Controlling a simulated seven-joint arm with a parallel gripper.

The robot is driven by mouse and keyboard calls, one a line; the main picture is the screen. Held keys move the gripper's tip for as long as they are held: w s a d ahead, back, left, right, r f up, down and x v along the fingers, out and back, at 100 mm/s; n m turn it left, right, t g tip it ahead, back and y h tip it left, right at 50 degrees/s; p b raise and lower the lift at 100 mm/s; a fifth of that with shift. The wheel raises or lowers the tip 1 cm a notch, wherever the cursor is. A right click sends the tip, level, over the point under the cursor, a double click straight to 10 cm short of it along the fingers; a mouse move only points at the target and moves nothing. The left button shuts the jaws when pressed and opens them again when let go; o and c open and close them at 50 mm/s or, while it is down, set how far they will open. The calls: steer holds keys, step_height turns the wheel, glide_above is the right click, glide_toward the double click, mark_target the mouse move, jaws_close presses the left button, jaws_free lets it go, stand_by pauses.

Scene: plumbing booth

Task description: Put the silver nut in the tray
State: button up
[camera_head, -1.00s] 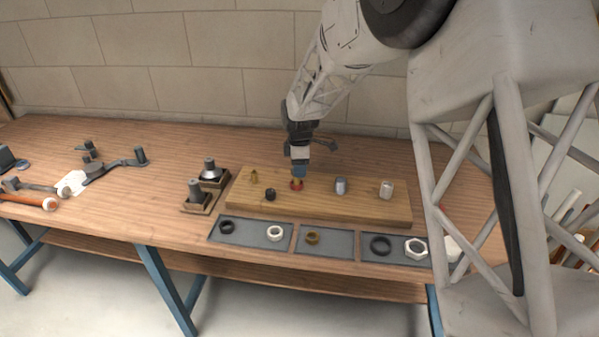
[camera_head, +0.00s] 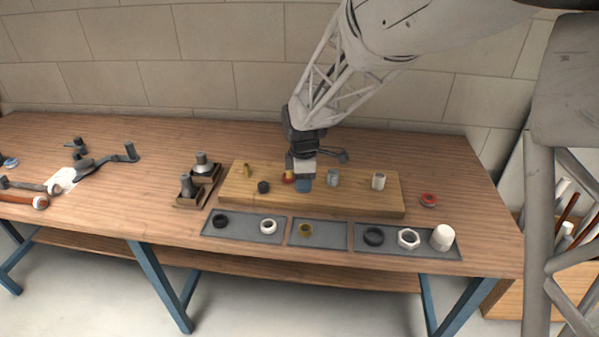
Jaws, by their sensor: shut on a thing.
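A pale silver hexagonal nut (camera_head: 408,238) lies flat on the right grey tray mat (camera_head: 390,251), between a dark ring and a white cap. My gripper (camera_head: 303,187) points down over the middle of the wooden board (camera_head: 350,205), well behind and left of that nut. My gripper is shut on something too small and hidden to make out. A silver cylinder (camera_head: 333,178) stands on the board to its right.
A white cylinder (camera_head: 378,181), a black piece (camera_head: 263,187) and a brass piece (camera_head: 247,170) stand on the board. Rings lie on the left (camera_head: 244,228) and middle mats. A red ring (camera_head: 428,200) lies right of the board. Pipe tools (camera_head: 95,165) are far left.

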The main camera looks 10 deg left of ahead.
steer(key=shift+s+d+r, duration=0.1)
steer(key=shift+s+d, duration=0.15)
steer(key=shift+s, duration=0.35)
steer(key=shift+s+d+r, duration=0.1)
steer(key=shift+s+d, duration=0.1)
steer(key=shift+s, duration=0.4)
steer(key=shift+f, duration=0.1)
steer(key=s+d+f+m, duration=0.3)
steer(key=s+d+m, duration=0.3)
steer(key=s, duration=0.4)
steer(key=s+d+f+m, duration=0.2)
steer(key=s+d+m, duration=0.4)
steer(key=s+m, duration=0.2)
steer(key=shift+s+d+f, duration=0.15)
steer(key=shift+s+f, duration=0.25)
steer(key=shift+s, duration=0.55)
steer(key=shift+w, duration=0.1)
glide_above(331, 236)
steer(key=shift+f, duration=0.75)
steer(key=shift+f, duration=1.8)
steer(key=shift+f, duration=0.15)
